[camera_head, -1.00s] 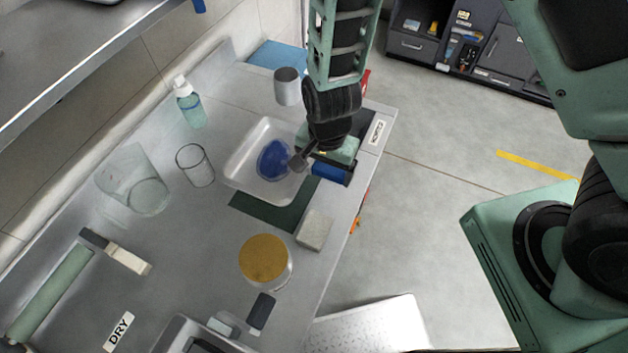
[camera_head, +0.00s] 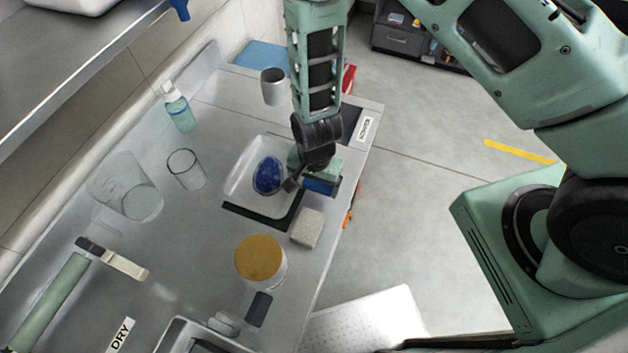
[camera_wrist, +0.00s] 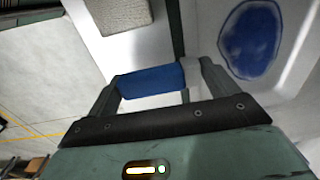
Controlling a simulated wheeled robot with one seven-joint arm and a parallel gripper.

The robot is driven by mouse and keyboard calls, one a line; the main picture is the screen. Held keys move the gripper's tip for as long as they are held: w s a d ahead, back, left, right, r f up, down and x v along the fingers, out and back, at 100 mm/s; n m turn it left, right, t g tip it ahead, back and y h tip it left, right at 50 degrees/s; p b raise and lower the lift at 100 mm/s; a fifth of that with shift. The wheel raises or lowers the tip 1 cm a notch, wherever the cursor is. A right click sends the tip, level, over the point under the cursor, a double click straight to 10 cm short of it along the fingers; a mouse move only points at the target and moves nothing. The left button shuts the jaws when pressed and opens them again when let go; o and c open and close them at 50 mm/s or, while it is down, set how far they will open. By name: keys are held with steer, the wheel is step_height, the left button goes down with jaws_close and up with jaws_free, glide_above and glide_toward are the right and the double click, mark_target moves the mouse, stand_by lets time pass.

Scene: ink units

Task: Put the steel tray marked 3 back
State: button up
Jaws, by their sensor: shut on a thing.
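A pale, shallow tray (camera_head: 239,182) with a blue ink puddle (camera_head: 268,176) in it lies over a dark green mat (camera_head: 248,215) in the head view. No number shows on it. My gripper (camera_head: 305,181) is at the tray's right side, shut on a blue bar (camera_wrist: 152,80) that looks like its handle. The tray's wall (camera_wrist: 205,35) is beside the right finger in the wrist view. The mat shows only as a strip along the tray's near and right edges. I cannot tell whether the tray touches it.
A grey sponge-like block (camera_head: 307,229) sits close to the mat's near right corner. A jar with an ochre top (camera_head: 261,258) stands nearer. A glass (camera_head: 187,169), a beaker (camera_head: 128,187) and a bottle (camera_head: 178,108) stand left; a grey cup (camera_head: 273,87) is behind.

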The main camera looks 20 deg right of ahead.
steer(key=o, duration=0.8)
steer(key=shift+f, duration=0.1)
step_height(320, 180, up, 12)
steer(key=b, duration=0.3)
steer(key=s+d+r+n, duration=0.2)
steer(key=s+r+n, duration=1.2)
steer(key=r, duration=0.4)
steer(key=shift+d+r+n, duration=0.2)
steer(key=shift+d+n, duration=0.2)
steer(key=shift+n, duration=0.3)
